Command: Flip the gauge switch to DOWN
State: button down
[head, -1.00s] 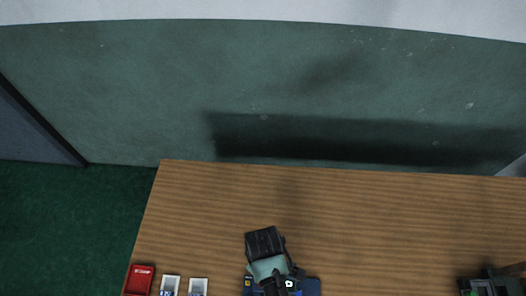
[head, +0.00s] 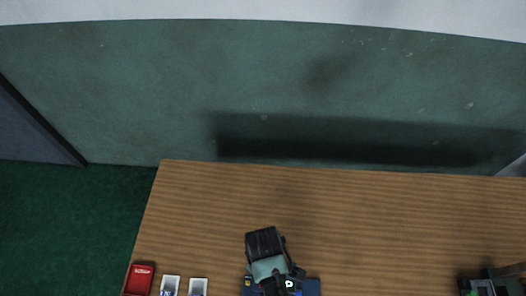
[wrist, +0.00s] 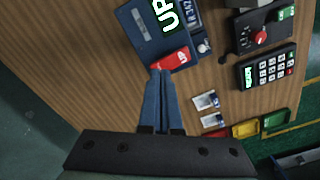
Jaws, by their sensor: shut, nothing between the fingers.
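In the wrist view, a blue box (wrist: 145,38) carries a large "UP" label and a small numeric display. A red switch lever (wrist: 172,60) sits at the box's near edge. My gripper (wrist: 159,73) is shut and empty, its blue fingertips right beside the lever's left end. I cannot tell whether they touch it. In the head view, the blue box (head: 312,287) is mostly hidden under my arm at the bottom edge, and my fingertips are hidden there.
A unit with a red knob (wrist: 262,37) and a keypad (wrist: 267,68) stand right of the box. Two small white cards (head: 198,287) and a red item (head: 139,279) lie left in the head view. The wooden desk (head: 340,215) is clear behind the box.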

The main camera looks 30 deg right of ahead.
jog(key=shift+f+b, duration=0.7)
jog(key=shift+f, duration=0.35)
dwell(0.6)
jog(key=shift+r, duration=0.1)
notch_tip(320, 180, up, 7)
jog(key=p, duration=0.7)
jog(key=shift+p, duration=0.3)
jog(key=shift+w, duration=0.1)
